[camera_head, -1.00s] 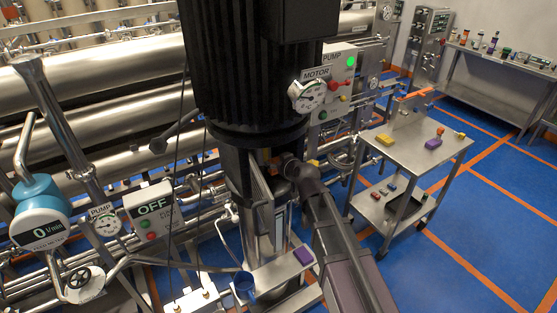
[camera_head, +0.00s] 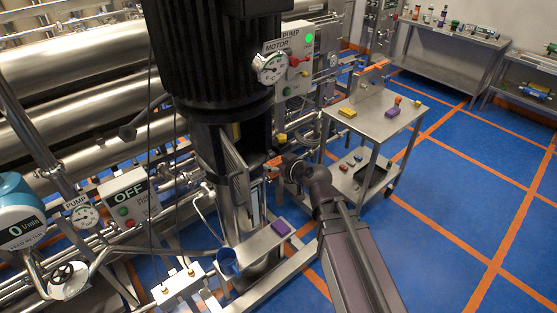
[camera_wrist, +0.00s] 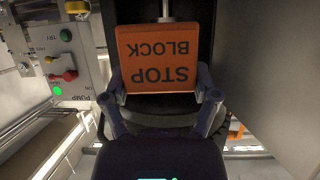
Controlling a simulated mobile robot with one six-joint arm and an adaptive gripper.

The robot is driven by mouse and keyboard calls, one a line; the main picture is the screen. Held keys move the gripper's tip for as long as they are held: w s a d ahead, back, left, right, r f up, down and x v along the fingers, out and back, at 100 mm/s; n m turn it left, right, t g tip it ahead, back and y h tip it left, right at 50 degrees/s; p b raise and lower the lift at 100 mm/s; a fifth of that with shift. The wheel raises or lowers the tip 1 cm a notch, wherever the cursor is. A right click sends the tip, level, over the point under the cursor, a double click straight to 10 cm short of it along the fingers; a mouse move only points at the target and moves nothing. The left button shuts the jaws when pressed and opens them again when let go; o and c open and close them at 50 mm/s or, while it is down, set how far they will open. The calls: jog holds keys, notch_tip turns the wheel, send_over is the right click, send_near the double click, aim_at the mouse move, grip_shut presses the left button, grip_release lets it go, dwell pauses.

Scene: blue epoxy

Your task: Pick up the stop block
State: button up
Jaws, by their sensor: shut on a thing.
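The stop block (camera_wrist: 166,52) is an orange block with black lettering, upside down in the wrist view. My gripper (camera_wrist: 165,90) is shut on it, with one finger at each side of its lower part. In the head view the stop block (camera_head: 273,162) shows as a small orange patch at the tip of my gripper (camera_head: 280,168), by the right side of the opening under the black pump motor (camera_head: 205,50). My wrist hides part of it there. Behind the block in the wrist view is a dark recess with a metal shaft.
A control box (camera_head: 294,60) with a gauge hangs right of the motor. A metal trolley (camera_head: 375,125) with small coloured items stands to the right. A metal ledge with a purple block (camera_head: 281,228) and a blue cup (camera_head: 227,262) is below. Blue floor (camera_head: 450,220) at right is open.

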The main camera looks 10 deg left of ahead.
jog(key=shift+d, duration=0.2)
dwell(0.4)
jog(key=shift+f, duration=0.15)
jog(key=shift+f+b, duration=1.4)
jog(key=shift+b, duration=0.15)
